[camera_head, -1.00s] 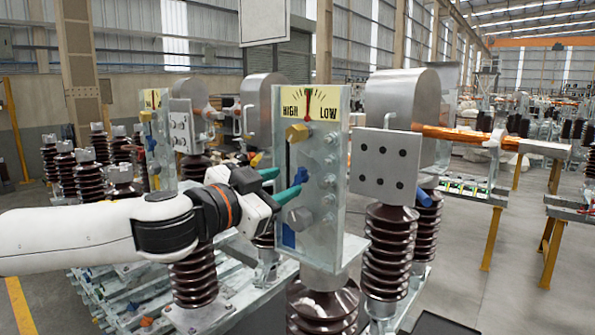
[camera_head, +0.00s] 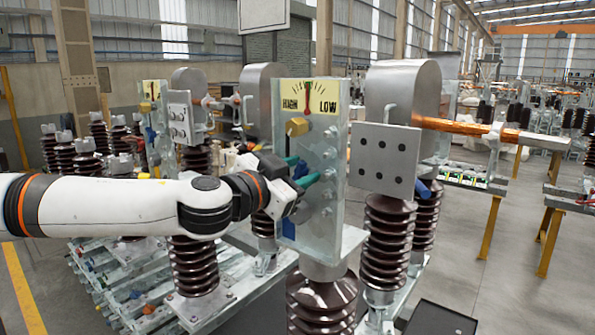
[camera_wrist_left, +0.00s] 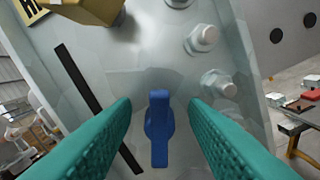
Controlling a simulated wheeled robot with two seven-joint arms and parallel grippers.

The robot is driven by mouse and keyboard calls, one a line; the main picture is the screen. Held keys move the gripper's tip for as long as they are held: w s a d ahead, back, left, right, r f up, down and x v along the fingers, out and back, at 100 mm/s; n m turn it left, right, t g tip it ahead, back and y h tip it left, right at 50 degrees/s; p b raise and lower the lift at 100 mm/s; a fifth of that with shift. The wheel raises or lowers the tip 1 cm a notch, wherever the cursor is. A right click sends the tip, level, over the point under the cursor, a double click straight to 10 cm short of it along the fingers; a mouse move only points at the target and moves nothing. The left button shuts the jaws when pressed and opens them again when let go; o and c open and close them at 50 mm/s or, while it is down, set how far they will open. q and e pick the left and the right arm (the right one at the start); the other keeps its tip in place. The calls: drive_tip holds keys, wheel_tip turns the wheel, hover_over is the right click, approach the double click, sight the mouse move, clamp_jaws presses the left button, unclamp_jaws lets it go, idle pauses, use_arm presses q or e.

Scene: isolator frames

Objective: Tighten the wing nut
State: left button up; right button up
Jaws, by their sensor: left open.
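The blue wing nut (camera_wrist_left: 159,128) sits on the face of a pale upright panel (camera_wrist_left: 60,35), its wings nearly upright in the left wrist view. In the head view it shows only partly (camera_head: 300,168), behind and between my fingers. My left gripper (camera_head: 306,170) is open at the panel front, with its green fingers pointing at the panel. In the left wrist view its fingers (camera_wrist_left: 160,108) stand on either side of the wing nut, with a visible gap on each side. My right gripper is not in view.
A yellow-brown knob (camera_head: 297,127) sticks out of the panel above the wing nut, under the HIGH/LOW dial (camera_head: 308,97). Several bolts (camera_wrist_left: 203,38) lie to the right, and a dark slot (camera_wrist_left: 85,85) to the left. A grey plate box (camera_head: 384,160) stands right of the panel.

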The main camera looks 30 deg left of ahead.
use_arm(q)
clamp_jaws()
idle(0.3)
